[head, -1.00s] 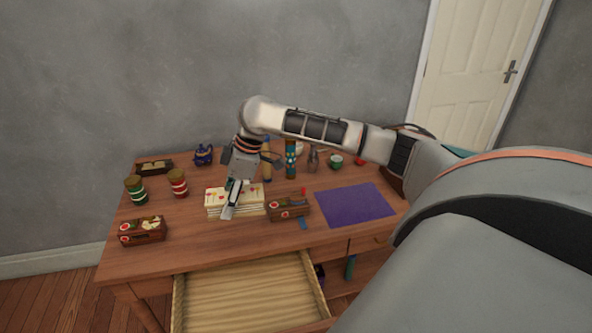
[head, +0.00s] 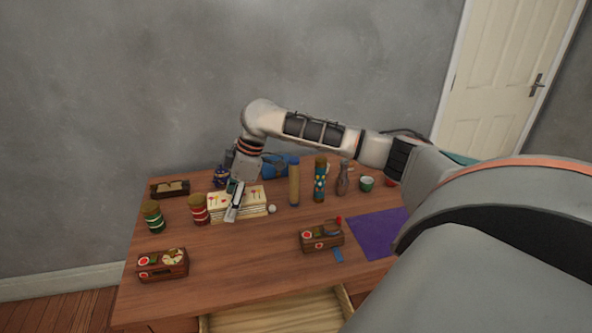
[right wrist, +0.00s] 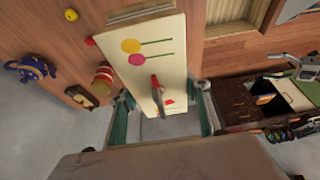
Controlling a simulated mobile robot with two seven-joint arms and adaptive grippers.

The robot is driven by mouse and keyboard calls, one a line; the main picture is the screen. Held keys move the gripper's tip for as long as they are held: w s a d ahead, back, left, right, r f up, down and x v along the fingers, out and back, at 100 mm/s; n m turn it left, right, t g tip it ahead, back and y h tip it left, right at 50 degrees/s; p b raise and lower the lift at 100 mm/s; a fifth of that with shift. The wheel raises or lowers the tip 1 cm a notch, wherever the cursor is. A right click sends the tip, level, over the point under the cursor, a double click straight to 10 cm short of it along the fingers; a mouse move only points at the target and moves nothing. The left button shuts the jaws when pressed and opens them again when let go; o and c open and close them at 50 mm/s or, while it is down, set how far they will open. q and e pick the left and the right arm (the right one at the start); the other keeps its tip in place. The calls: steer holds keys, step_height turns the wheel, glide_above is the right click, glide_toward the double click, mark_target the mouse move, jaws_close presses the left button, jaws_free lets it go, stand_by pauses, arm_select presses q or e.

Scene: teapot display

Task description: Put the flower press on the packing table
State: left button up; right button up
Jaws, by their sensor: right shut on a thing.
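The flower press (head: 250,201) is a cream, layered block with flower pictures on its top. In the head view it is above or on the left-back part of the wooden table (head: 240,268), beside the red jar; I cannot tell how high. My right gripper (head: 235,201) is shut on it from above. In the right wrist view the press (right wrist: 150,55) sits between the teal fingers (right wrist: 165,120), and its flowered face shows. My left gripper is out of view. No separate packing table can be made out.
Red (head: 199,211) and green (head: 154,218) jars stand at left. Wooden boxes (head: 162,266) (head: 322,237) stand nearer the front. A tan cylinder (head: 294,183), a patterned cylinder (head: 320,180) and a green cup (head: 367,184) stand behind. A purple mat (head: 378,234) lies at right. The front drawer (head: 275,315) is open.

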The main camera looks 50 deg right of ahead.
mark_target(236, 260)
step_height(236, 260, down, 20)
steer(key=shift+r+b, duration=0.1)
steer(key=shift+b, duration=0.35)
stand_by(0.4)
steer(key=o, duration=1.4)
steer(key=shift+f, duration=0.2)
steer(key=shift+c, duration=0.2)
steer(key=v, duration=1.2)
steer(key=shift+r, duration=0.15)
steer(key=shift+s, duration=0.1)
